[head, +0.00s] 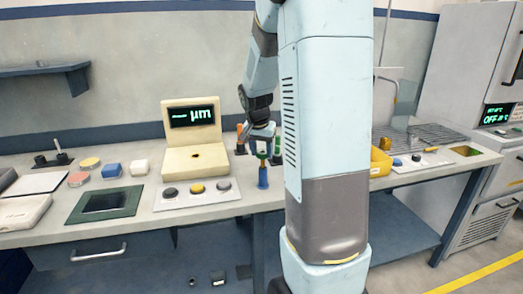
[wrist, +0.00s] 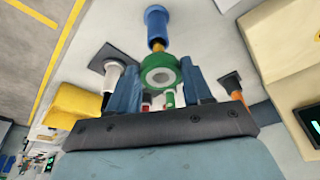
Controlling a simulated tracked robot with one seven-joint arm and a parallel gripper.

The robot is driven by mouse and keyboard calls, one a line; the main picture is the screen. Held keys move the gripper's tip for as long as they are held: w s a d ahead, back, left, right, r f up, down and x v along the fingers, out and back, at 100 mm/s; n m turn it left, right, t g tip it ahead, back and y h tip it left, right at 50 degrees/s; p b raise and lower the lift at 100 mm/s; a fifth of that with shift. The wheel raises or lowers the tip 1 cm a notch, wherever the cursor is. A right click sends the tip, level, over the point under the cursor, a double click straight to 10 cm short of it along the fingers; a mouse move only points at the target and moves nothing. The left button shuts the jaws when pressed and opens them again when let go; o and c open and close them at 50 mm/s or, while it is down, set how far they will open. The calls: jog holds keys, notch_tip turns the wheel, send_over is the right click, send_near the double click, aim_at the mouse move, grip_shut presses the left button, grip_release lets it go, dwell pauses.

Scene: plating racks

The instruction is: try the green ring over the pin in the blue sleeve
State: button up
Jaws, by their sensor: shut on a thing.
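The green ring (wrist: 174,64) is between the two blue fingers of my gripper (wrist: 161,84), which is shut on it. The blue sleeve (wrist: 156,18) stands upright on the bench, with a brass-coloured pin (wrist: 158,45) showing from it. In the wrist view the pin runs from the sleeve to the ring's edge; the ring hides its end, so I cannot tell whether the ring is around it. In the head view my gripper (head: 262,146) is above the blue sleeve (head: 263,178), with the ring small between them.
An orange sleeve (head: 241,134) and a green one (head: 277,146) stand close by. A white sleeve (wrist: 112,76) shows in the wrist view. A cream gauge (head: 195,158) and a button panel (head: 197,193) are left; a yellow bin (head: 381,163) is right.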

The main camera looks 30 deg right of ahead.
aim_at(261, 153)
jog(key=shift+f, duration=1.5)
dwell(0.9)
jog(key=shift+r, duration=0.1)
dwell(1.0)
jog(key=shift+r, duration=3.15)
